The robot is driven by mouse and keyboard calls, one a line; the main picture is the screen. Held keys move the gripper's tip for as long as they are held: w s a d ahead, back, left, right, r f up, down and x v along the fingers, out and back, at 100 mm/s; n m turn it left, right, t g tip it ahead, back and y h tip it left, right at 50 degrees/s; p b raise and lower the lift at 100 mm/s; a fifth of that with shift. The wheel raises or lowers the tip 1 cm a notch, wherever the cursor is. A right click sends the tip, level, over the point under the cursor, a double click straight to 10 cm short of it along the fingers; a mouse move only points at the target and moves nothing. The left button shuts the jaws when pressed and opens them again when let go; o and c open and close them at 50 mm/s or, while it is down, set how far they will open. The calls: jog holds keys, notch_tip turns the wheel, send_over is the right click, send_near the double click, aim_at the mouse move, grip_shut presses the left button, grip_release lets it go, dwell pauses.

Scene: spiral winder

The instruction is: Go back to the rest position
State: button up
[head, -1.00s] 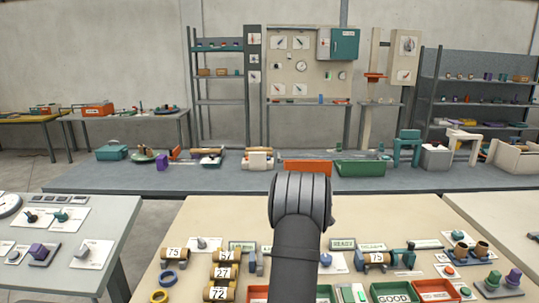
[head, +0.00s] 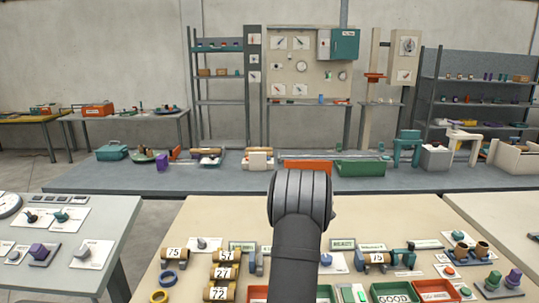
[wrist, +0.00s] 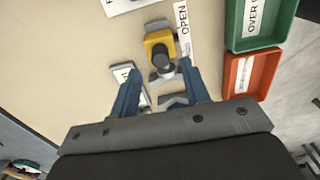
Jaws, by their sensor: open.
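My gripper (wrist: 157,70) shows in the wrist view with its two blue fingers spread apart and nothing held between them. A yellow block with a dark knob (wrist: 162,52) on the cream bench top shows beyond and between the fingers. I cannot tell how far it is from the fingertips. In the head view my dark arm rises in the middle foreground and the gripper itself does not show.
The cream bench (head: 215,215) carries numbered rolls (head: 220,273) and a green GOOD tray (head: 394,292). In the wrist view, green (wrist: 236,40) and orange (wrist: 228,74) trays lie right of the fingers. A grey side table (head: 112,212) stands left.

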notch_tip(320, 180, up, 12)
notch_tip(320, 180, down, 17)
jog(key=shift+w+d+r, duration=0.1)
jog(key=shift+d+r, duration=0.45)
notch_tip(320, 180, up, 17)
jog(key=s+a+r+t+h, duration=0.2)
jog(key=s+a+r+t, duration=0.1)
jog(key=s+a, duration=0.3)
jog(key=shift+s, duration=0.75)
dwell(3.4)
